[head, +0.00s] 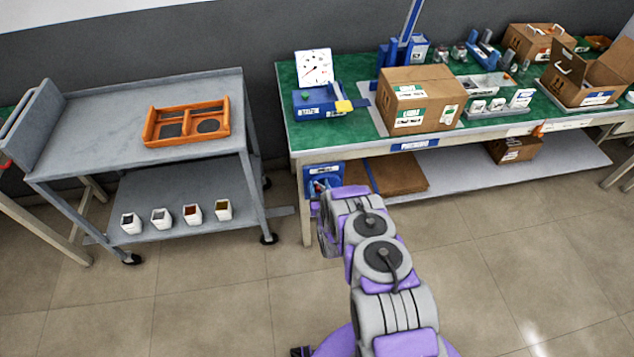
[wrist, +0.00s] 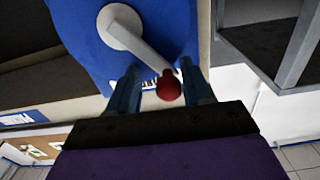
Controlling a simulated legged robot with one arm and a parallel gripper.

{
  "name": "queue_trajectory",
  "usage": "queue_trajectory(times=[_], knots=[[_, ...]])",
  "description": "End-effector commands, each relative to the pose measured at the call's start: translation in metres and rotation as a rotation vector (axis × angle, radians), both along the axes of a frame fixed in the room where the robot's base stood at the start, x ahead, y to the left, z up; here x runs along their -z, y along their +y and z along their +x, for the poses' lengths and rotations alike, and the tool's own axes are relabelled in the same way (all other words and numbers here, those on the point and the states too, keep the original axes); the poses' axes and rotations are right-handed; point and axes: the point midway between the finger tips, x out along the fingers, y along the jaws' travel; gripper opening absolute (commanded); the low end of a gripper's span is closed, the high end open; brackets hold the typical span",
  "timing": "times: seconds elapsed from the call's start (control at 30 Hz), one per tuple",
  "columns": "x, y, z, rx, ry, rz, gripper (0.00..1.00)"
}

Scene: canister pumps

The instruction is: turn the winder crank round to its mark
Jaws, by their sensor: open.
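The winder is a blue panel box (head: 324,177) on the front left of the green bench, below its top. In the wrist view its blue face (wrist: 75,25) fills the upper middle. The crank has a pale grey hub and arm (wrist: 140,38) ending in a red knob (wrist: 169,86). My gripper (wrist: 158,75) is open, with one dark finger on each side of the knob. Whether the fingers touch the knob I cannot tell. In the head view my arm hides most of the crank and my gripper. I cannot make out the mark.
The green bench (head: 345,127) carries a cardboard box (head: 418,98) and a blue device (head: 325,103). Its leg stands beside the winder. A grey cart (head: 85,130) with an orange tray (head: 187,122) stands to the left. The floor in front is clear.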

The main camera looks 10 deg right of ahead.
Motion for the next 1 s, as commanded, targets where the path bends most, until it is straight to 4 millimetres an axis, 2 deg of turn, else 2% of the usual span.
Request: queue_trajectory(times=[0.3, 0.8, 1.0], knots=[[0.0, 0.0035, 0.0012, -0.001, 0.001, -0.004, 0.49], [0.002, 0.0001, 0.0014, 0.002, 0.005, -0.001, 0.01], [0.0039, 0.0005, 0.0012, 0.002, 0.009, -0.002, 0.0]])
